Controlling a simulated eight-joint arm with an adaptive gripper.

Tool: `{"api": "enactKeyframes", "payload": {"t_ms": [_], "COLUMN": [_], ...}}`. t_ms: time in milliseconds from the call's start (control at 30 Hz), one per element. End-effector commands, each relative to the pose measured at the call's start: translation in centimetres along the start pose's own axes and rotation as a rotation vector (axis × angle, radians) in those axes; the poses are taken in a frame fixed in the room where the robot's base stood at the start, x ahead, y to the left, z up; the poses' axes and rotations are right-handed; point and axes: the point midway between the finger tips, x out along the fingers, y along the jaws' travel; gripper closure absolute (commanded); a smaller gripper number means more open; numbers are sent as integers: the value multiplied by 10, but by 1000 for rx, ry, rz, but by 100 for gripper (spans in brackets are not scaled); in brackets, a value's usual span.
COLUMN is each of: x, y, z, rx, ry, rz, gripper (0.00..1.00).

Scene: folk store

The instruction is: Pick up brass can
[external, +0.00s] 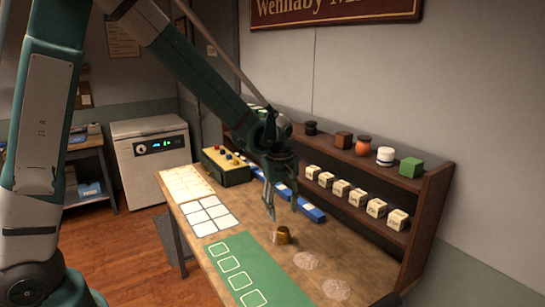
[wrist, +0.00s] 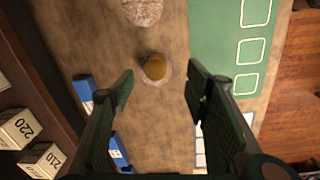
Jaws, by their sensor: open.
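The brass can (external: 283,235) stands upright on the wooden table, a small golden cylinder to the right of my gripper's fingertips in the external view. In the wrist view the can (wrist: 155,67) shows from above on a pale round patch, ahead of the gap between my fingers. My gripper (external: 282,208) is open, pointing down above the table close to the can. In the wrist view my gripper (wrist: 160,82) has its two fingers spread wide with nothing between them. The fingers look apart from the can.
A green mat (external: 236,268) with white outlined squares lies left of the can. Pale round patches (external: 307,261) lie to its right. A wooden shelf (external: 435,205) with numbered blocks and small containers stands behind. Blue blocks (external: 312,213) lie along its foot.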

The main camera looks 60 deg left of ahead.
Motion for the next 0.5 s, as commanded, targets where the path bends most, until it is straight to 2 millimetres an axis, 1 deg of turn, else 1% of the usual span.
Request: {"api": "enactKeyframes", "payload": {"t_ms": [33,200,333,500], "x": [12,40,53,59], "y": [4,10,12,12], "z": [-4,-12,-16,-18], "rx": [-24,-97,-132,-150], "ry": [-3,-11,-14,-16], "rz": [-10,-38,-51,-59], "gripper": [53,53,53,53]}}
